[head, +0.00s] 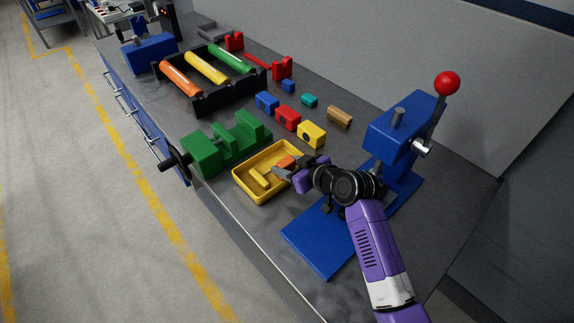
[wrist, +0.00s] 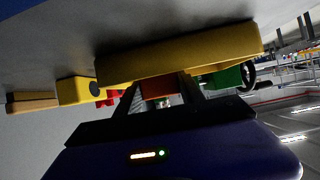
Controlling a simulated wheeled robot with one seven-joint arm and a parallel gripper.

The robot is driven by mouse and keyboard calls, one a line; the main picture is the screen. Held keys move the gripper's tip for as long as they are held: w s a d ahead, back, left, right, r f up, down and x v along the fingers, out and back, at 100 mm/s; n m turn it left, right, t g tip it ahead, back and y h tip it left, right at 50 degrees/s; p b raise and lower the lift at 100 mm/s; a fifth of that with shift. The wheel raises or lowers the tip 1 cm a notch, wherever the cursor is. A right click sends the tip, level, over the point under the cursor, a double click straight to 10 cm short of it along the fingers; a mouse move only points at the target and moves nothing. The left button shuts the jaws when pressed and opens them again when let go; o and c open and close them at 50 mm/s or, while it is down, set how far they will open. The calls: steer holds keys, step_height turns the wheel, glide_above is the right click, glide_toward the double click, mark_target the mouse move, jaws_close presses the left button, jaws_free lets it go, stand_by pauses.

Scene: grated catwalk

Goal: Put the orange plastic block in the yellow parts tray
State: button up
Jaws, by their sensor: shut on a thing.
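The yellow parts tray (head: 250,197) lies on the dark bench top between the green vise and the blue press. A yellow bar-like part (head: 261,179) shows inside it. My gripper (head: 285,169) is at the tray's right part, over or within its rim, and is shut on the orange plastic block (head: 286,161). The fingers hide part of the block; whether it touches the tray floor cannot be told. In the wrist view the tray's wall (wrist: 180,57) crosses above my fingers, and the block (wrist: 159,88) shows between them.
A green vise (head: 215,147) stands left of the tray. A blue press (head: 395,135) with a red-knobbed lever stands at the right. Yellow (head: 312,134), red (head: 288,117) and blue (head: 267,102) blocks lie behind the tray. A black rack (head: 205,98) of coloured cylinders stands farther back.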

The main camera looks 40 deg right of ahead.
steer(key=o, duration=1.4)
steer(key=shift+f, duration=0.1)
steer(key=shift+r, duration=0.2)
steer(key=b+v, duration=0.1)
steer(key=v, duration=1.1)
steer(key=shift+s+f, duration=0.1)
steer(key=shift+f, duration=0.05)
